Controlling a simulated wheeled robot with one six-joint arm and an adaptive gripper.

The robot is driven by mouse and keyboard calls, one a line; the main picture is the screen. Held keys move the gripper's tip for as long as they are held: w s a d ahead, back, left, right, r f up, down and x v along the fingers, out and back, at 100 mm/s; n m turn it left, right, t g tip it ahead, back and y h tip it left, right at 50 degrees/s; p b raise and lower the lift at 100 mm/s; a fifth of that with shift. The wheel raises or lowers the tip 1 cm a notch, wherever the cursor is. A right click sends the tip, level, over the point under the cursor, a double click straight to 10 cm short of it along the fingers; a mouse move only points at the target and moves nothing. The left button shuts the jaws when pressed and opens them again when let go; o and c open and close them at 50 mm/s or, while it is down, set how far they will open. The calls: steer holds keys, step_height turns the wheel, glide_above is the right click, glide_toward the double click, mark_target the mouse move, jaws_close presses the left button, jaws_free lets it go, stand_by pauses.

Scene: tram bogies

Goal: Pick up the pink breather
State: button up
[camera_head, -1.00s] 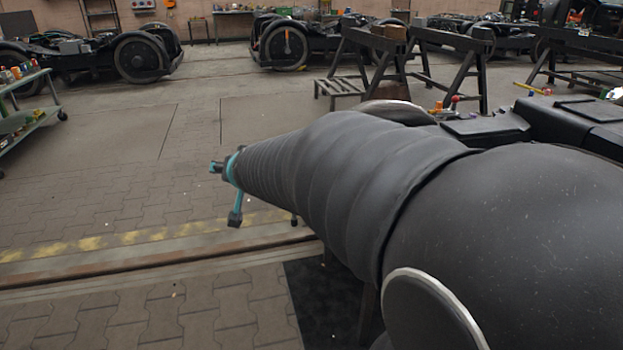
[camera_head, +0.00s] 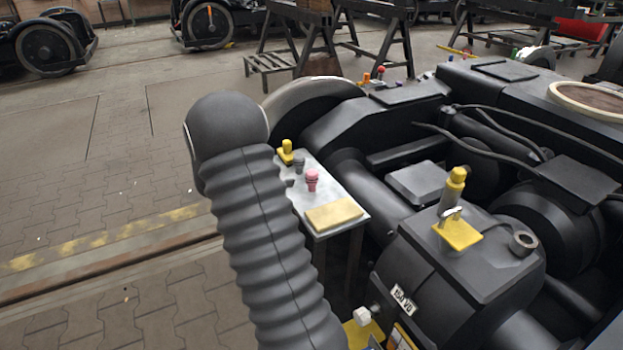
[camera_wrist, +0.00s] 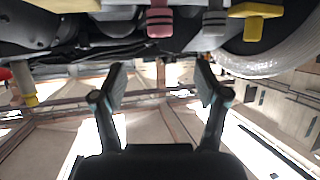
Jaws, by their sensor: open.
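The pink breather (camera_head: 311,181) stands upright on a small grey side table (camera_head: 336,189) beside the bogie, in the head view. In the wrist view the pink breather (camera_wrist: 159,20) hangs at the top edge of the picture, which looks upside down, beyond and above the fingertips. My gripper (camera_wrist: 160,78) is open and empty, with its fingers apart and nothing between them. It does not show in the head view, where my arm crosses left of the table.
A dark grey fitting (camera_head: 298,165) and a yellow one (camera_head: 286,152) stand close to the pink breather. A tan pad (camera_head: 334,215) lies at the table's near end. The black bogie (camera_head: 440,260), with a yellow-topped fitting (camera_head: 456,190), fills the right. Open floor lies left.

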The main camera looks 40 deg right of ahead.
mark_target(309, 174)
steer(key=x, duration=1.3)
steer(key=shift+d, duration=0.25)
steer(key=shift+r, duration=0.1)
steer(key=c, duration=1.3)
